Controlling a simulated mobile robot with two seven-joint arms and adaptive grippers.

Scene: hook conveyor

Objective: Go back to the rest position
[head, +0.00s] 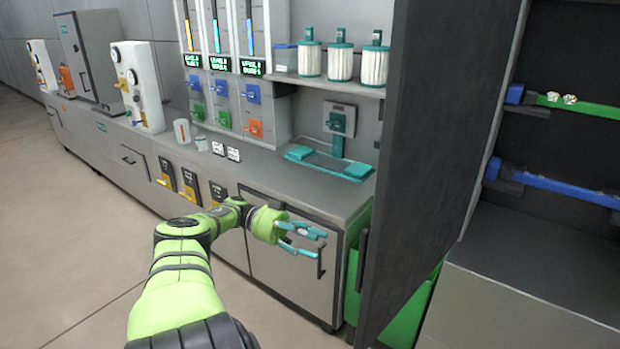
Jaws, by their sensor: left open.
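My left arm, green with dark joint bands, comes in from the lower left of the head view. Its left gripper (312,242) has teal fingers, spread apart with nothing seen between them. It is in front of the grey cabinet door (288,266) below the counter, close to the dark vertical handle (321,260). I cannot tell whether the fingers touch the handle. My right gripper does not show in the head view.
A tall dark panel (440,140) stands just right of the gripper. A green bin (408,307) is partly hidden behind it. The counter (265,172) holds a teal device (338,150). White-and-teal canisters (340,64) stand on a shelf. Open floor (60,240) lies left.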

